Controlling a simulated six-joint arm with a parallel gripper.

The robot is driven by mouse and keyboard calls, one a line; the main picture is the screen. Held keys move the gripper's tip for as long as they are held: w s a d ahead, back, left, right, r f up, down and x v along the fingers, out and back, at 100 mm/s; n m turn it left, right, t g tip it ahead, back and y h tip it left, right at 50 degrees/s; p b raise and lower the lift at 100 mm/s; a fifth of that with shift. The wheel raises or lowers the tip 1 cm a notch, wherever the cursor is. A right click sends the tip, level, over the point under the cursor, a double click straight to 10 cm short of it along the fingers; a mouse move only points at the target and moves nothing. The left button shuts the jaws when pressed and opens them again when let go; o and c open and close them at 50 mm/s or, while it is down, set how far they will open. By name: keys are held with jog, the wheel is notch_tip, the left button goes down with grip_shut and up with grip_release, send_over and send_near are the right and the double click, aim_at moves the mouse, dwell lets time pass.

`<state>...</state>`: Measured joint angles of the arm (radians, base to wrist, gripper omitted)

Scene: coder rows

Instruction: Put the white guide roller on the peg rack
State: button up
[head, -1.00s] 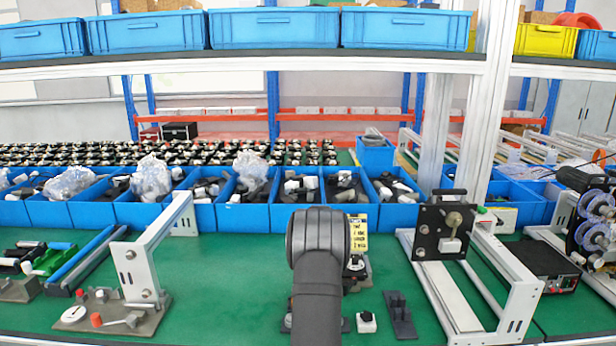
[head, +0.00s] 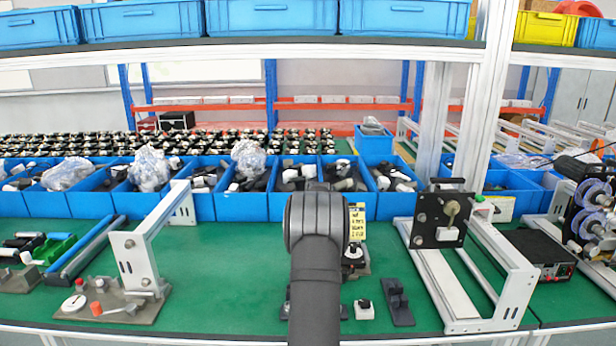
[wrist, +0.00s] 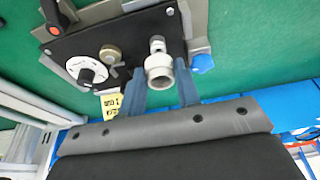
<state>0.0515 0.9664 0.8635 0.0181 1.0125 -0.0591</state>
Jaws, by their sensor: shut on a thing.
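My gripper (wrist: 160,88) shows in the wrist view with its two blue-grey fingers on either side of a pale, whitish cylinder (wrist: 158,68), which looks like the white guide roller. It is shut on this. A dark plate (wrist: 128,38) lies behind and above it in the picture, carrying a white round dial (wrist: 86,72) and a brass knob (wrist: 110,54). I cannot tell whether the roller touches the plate. In the head view my arm hides the gripper and roller. A dark grey piece with short raised parts (head: 397,300), possibly the peg rack, stands on the green table right of my arm.
A small white block with a black knob (head: 364,309) sits between my arm and the grey piece. A white frame with a black plate (head: 440,217) stands to the right, another white frame (head: 137,262) to the left. Blue bins (head: 240,206) line the back.

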jog(key=s+d, duration=0.1)
jog(key=s, duration=0.6)
jog(key=s+d, duration=0.2)
jog(key=s, duration=0.5)
jog(key=s+d, duration=0.2)
jog(key=s, duration=0.5)
jog(key=shift+s+d+r, duration=0.15)
jog(key=shift+s+d, duration=0.1)
jog(key=shift+s, duration=0.05)
jog(key=shift+s+f, duration=0.2)
jog(key=shift+f, duration=1.75)
jog(key=shift+f, duration=0.15)
jog(key=shift+f, duration=0.75)
jog(key=shift+f, duration=0.15)
jog(key=shift+f, duration=0.15)
jog(key=shift+f, duration=0.1)
